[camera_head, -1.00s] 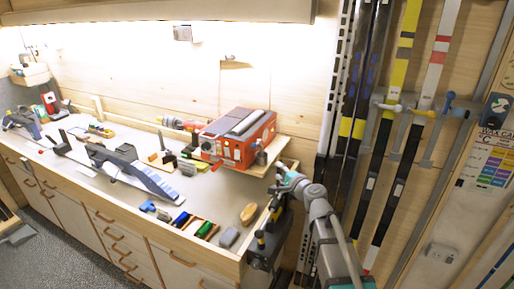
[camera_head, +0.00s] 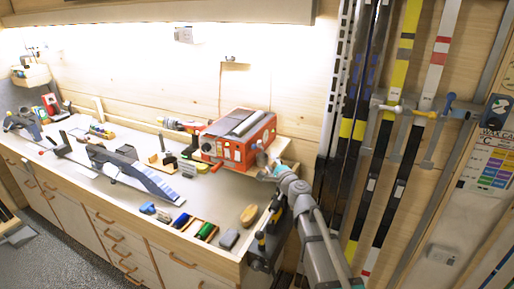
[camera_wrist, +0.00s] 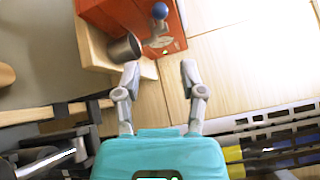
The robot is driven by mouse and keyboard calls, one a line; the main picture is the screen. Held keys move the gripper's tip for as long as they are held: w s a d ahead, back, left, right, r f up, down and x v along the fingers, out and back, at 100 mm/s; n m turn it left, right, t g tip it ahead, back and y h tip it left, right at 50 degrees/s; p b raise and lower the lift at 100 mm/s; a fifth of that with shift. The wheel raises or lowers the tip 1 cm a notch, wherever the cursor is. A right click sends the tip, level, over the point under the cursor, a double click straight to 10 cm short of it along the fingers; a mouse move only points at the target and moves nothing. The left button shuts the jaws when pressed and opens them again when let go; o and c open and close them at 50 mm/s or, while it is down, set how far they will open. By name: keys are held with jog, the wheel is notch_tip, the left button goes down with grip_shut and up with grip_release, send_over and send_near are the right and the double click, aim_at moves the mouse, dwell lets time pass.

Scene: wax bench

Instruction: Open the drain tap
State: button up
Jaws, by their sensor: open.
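The red machine (camera_head: 236,143) stands on a wooden shelf at the right end of the bench; its end face (camera_wrist: 100,14) fills the top left of the wrist view. A small metal tap lever with a blue ball knob (camera_wrist: 160,10) sticks out from that face. A dark metal cup (camera_wrist: 125,48) is beside it on the shelf's edge. My gripper (camera_wrist: 160,68) is open and empty, with its fingertips just short of the tap and the cup near the left finger. In the head view my gripper (camera_head: 272,170) is close to the machine's right end and hides part of it.
The wooden shelf edge (camera_wrist: 95,52) lies to the left of my fingers in the wrist view. Tall skis (camera_head: 390,120) stand against the wall at right. Several coloured blocks and a brush (camera_head: 250,214) lie on the bench front. A plain wooden wall is behind.

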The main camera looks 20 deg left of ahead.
aim_at(257, 146)
jog(key=x, duration=1.3)
jog(key=shift+d, duration=0.1)
jog(key=shift+c, duration=0.2)
grip_shut()
